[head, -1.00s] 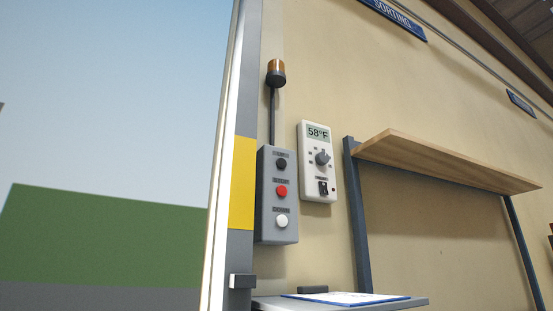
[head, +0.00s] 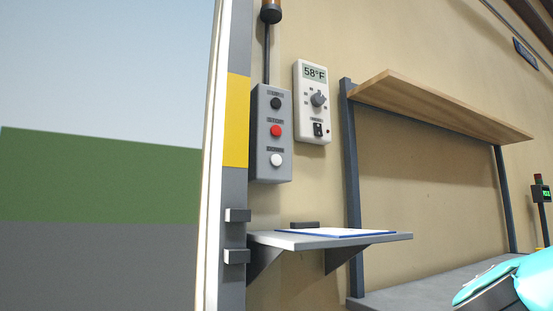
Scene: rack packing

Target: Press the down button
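A grey control box (head: 258,150) is mounted on the wall beside the door frame. It has a black button (head: 276,103) at the top, a red button (head: 276,131) in the middle and a white button (head: 277,160) at the bottom. Each button has a small label above it, too small to read, so I cannot tell which is the down button by its label. My gripper is not in view.
A thermostat (head: 326,127) reading 58°F hangs right of the box. A small grey shelf (head: 390,237) with a clipboard (head: 335,232) juts out below. A wooden shelf (head: 440,103) stands at right above a grey bench (head: 410,289). Something turquoise (head: 535,282) is at lower right.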

